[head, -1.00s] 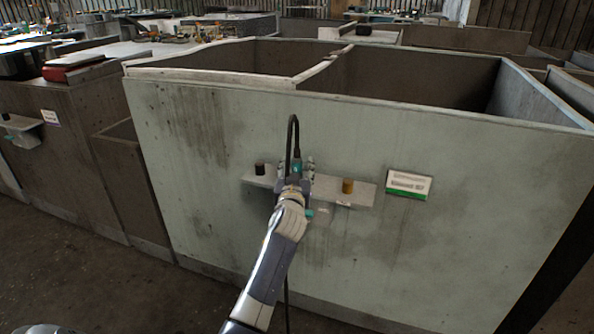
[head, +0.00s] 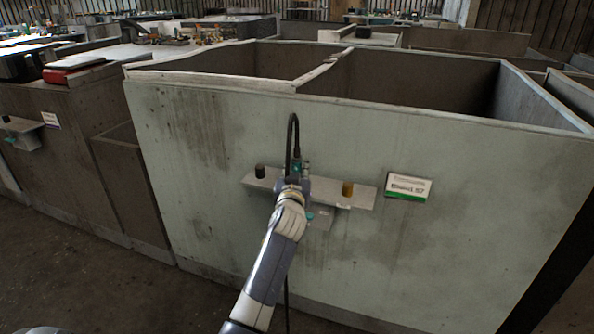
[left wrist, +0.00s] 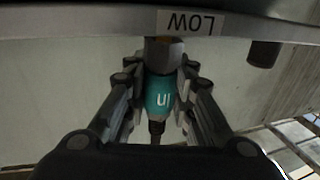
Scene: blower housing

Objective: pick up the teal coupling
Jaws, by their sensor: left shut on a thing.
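The teal coupling (left wrist: 160,96) has white lettering on it and sits between the two fingers of my left gripper (left wrist: 159,82) in the left wrist view. The fingers are shut on its sides. Its upper end meets a metal part right by the shelf edge labelled LOW; I cannot tell whether it is free of it. In the head view my left gripper (head: 294,178) is at the middle of the shelf on the pale panel and covers most of the coupling. My right gripper is not in view.
The narrow shelf (head: 358,198) carries a black cylinder (head: 260,171) to the left and a brown-gold cylinder (head: 347,189) to the right. A black hose (head: 292,125) loops above my gripper. A white-and-green sign (head: 408,187) is on the panel (head: 480,210). Space before the panel is clear.

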